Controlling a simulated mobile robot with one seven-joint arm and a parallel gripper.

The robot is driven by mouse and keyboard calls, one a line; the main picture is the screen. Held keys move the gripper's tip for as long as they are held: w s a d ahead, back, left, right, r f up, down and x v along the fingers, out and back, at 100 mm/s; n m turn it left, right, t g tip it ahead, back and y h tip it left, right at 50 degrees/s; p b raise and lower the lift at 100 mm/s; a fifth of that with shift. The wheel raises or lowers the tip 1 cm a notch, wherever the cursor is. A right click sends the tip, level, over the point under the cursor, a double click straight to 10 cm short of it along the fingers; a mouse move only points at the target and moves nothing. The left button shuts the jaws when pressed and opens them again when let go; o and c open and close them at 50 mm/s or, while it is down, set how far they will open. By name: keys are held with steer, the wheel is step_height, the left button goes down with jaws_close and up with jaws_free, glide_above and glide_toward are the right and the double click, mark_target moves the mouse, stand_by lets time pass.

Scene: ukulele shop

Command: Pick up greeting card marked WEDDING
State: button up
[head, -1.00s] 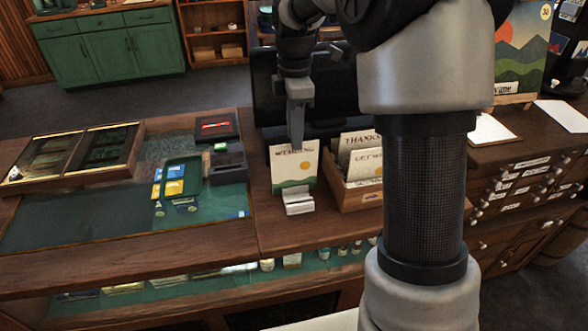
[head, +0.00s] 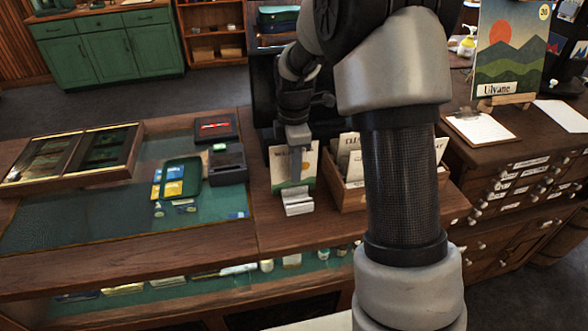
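A cream greeting card (head: 307,168) stands upright in a small white holder (head: 298,203) on the wooden counter. Its heading starts with what looks like a W; the rest is covered. A green and yellow picture shows low on it. My gripper (head: 296,168) points down at the card, its finger overlapping the card's upper middle in the picture. The fingers are seen edge-on, so I cannot tell whether they are open or shut, or whether they touch the card.
A wooden box (head: 351,197) of several cards stands just right of the holder. A dark card-reader-like box (head: 227,165) and a green tray (head: 181,176) lie to the left. A dark monitor-like panel (head: 262,95) stands behind. The counter front (head: 240,235) is clear.

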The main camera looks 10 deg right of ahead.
jaws_close()
steer(key=shift+r, duration=0.15)
